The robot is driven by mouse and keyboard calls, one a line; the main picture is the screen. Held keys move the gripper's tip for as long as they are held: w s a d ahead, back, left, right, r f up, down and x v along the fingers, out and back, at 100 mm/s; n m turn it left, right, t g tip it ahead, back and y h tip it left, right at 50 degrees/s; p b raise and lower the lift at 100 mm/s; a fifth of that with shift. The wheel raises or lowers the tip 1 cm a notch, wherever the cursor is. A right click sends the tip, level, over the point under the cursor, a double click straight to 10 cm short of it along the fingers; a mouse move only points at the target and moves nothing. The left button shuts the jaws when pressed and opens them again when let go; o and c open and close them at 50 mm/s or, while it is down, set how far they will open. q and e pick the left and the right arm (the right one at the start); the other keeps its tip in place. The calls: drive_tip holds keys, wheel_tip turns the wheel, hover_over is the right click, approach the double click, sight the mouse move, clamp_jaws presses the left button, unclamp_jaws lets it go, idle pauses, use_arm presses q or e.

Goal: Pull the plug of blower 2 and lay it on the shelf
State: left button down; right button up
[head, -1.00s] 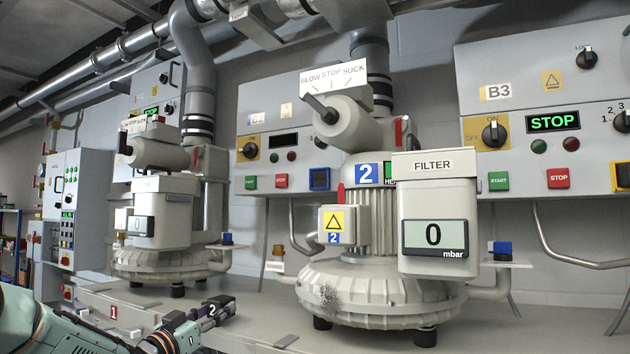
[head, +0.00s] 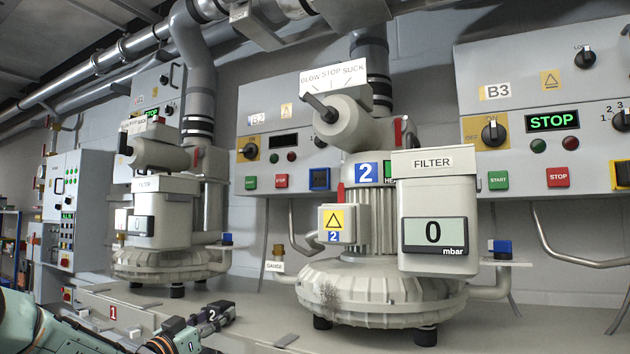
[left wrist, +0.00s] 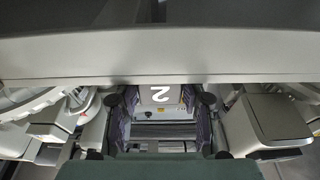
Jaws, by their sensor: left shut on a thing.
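Blower 2 (head: 385,285) is the large beige machine with a blue 2 sign, in the middle of the head view. My left gripper (head: 225,309) is low in front of it, at the bench's front edge. Whether the plug sits in a socket or is free cannot be told. The bench shelf (head: 255,318) runs under the blowers. My right gripper is not in view.
Blower 1 (head: 160,230) stands to the left and the filter box (head: 437,215) hangs on the front right of blower 2. A grey bar (left wrist: 160,55) crosses the left wrist view just beyond the fingers. The bench between the blowers is mostly clear.

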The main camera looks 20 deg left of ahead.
use_arm(q)
drive_tip(key=c, duration=0.7)
unclamp_jaws()
drive_tip(key=v, duration=0.5)
drive_tip(key=shift+s, duration=0.15)
drive_tip(key=shift+s+a, duration=0.25)
drive_tip(key=shift+s, duration=0.05)
drive_tip(key=p, duration=1.2)
approach(211, 316)
drive_tip(key=shift+s, duration=0.8)
drive_tip(key=shift+s+r+p, duration=0.2)
drive_tip(key=shift+s+p, duration=0.5)
drive_tip(key=shift+p, duration=0.4)
drive_tip(key=shift+s+r+p, duration=0.2)
drive_tip(key=shift+s+p, duration=0.5)
drive_tip(key=shift+p, duration=0.35)
drive_tip(key=shift+f, duration=0.1)
